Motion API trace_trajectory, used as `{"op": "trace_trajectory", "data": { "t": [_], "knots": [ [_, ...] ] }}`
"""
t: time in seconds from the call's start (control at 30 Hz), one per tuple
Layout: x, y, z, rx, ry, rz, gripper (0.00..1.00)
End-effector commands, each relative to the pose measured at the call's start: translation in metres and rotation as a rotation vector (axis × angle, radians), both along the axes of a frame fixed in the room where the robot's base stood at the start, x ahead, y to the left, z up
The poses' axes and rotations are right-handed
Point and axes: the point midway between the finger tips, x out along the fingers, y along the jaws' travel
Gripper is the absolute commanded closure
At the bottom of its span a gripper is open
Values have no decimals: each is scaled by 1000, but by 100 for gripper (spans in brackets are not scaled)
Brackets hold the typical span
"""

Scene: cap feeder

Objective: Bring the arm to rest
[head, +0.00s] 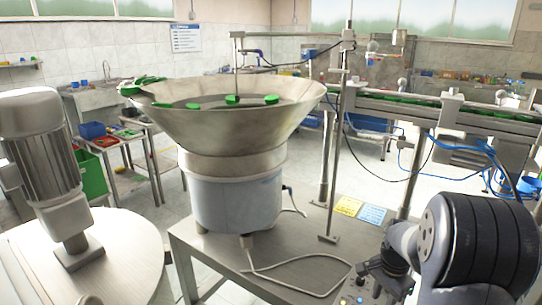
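My arm (482,245) shows at the lower right, a large black ribbed joint with grey links folded close to it. At its left end is a small dark part that looks like my gripper (378,280), low over the front right of the feeder's table. Its fingers are too small and dark to tell open from shut, and I see nothing held. The steel bowl feeder (230,125) stands left of the arm, with several green caps (232,100) in and along its rim.
The bowl stands on a grey metal table (270,255) with a cable, a yellow note (348,206) and a blue note (372,214). A thin upright pole (337,150) rises beside the bowl. A rail conveyor (440,105) runs behind the arm. A motor (45,150) stands at left.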

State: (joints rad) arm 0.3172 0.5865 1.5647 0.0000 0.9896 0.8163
Motion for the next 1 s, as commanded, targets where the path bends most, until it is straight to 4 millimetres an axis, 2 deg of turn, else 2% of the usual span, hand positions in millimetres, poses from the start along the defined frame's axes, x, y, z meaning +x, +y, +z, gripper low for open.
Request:
{"op": "trace_trajectory", "data": {
  "t": [0.03,0.33,0.4,0.87,1.0],
  "knots": [
    [1,0,12,-2,-5,0,69],
    [0,0,72,-1,-4,0,69],
    [-2,1,49,3,8,0,69],
    [-2,1,-44,2,7,1,69],
    [0,0,-41,0,0,117,69]
  ]
}}
